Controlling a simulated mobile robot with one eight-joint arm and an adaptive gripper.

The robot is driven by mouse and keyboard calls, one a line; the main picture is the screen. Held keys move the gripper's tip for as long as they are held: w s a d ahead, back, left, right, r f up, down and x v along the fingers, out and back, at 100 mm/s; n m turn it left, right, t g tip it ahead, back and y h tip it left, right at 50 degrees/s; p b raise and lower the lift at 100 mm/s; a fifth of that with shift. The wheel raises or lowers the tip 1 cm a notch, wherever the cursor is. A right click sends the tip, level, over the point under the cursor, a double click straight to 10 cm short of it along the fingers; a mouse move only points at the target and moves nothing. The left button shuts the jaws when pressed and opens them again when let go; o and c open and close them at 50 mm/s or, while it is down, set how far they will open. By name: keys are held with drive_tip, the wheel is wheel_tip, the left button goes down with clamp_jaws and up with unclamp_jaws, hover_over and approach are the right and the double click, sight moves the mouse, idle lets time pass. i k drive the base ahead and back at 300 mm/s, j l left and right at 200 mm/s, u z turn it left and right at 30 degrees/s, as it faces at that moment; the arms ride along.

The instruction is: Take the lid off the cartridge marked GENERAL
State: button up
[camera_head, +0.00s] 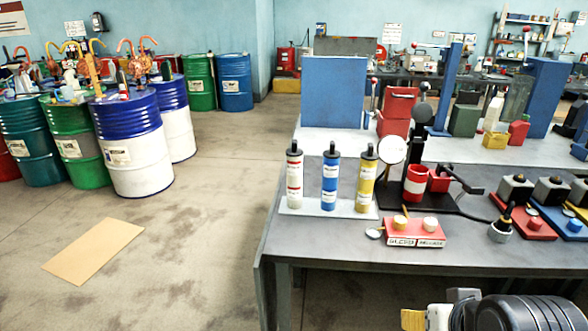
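Three upright cylindrical cartridges stand in a row on a pale tray (309,211) near the left end of the grey workbench. The left one is the white and red cartridge (294,183), the middle one is the blue cartridge (330,185), and the right one is the yellow cartridge (367,183). Each has a black top with a knob, and all tops are on. Their labels are too small to read, so I cannot tell which is marked GENERAL.
A red block (408,240) with pale round pieces sits in front of the yellow cartridge. A black stand with a round white disc (391,150) is right of it. Drums (133,148) stand left; floor between is mostly clear.

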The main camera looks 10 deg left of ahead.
sight(369, 156)
drive_tip(key=i+l+u, duration=0.5)
drive_tip(key=i+l, duration=0.2)
